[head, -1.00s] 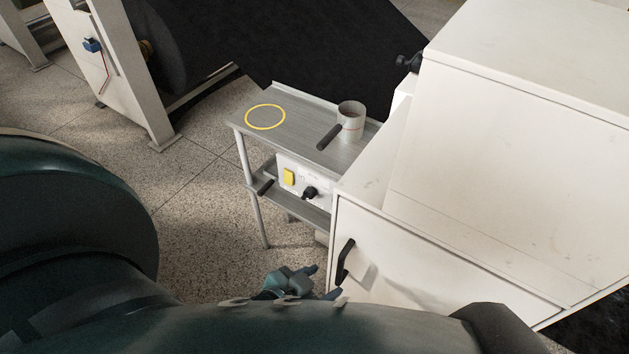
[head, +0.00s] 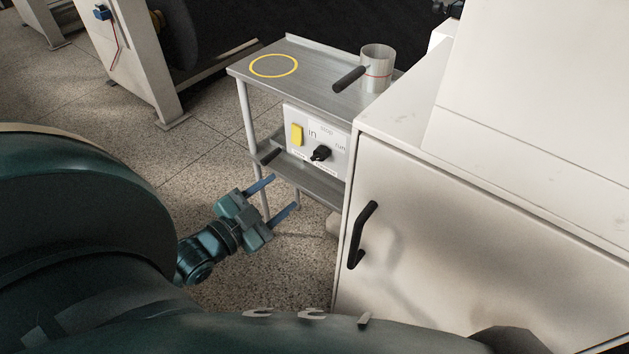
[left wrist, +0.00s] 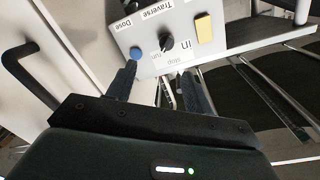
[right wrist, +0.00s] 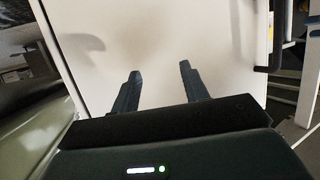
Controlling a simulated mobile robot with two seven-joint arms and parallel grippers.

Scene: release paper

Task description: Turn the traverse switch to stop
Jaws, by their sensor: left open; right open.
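The traverse switch, a black knob (head: 321,153), is on a white control panel (head: 336,136) mounted under the steel table's top. The labels "in", "stop" and "run" are around it. In the left wrist view the knob (left wrist: 166,42) is just beyond my fingertips, under the word "Traverse"; I cannot tell which label it points at. My left gripper (head: 284,193) is open and empty, below and in front of the panel, apart from the knob. My right gripper (right wrist: 160,68) is open and empty, facing a pale flat surface.
A yellow block (head: 297,134) is on the panel, and a blue button (left wrist: 136,53) is near "Dose". A white cabinet (head: 480,250) with a black handle (head: 362,235) stands close on the right. A cup (head: 376,72) and a yellow ring (head: 273,66) are on the steel table (head: 318,72).

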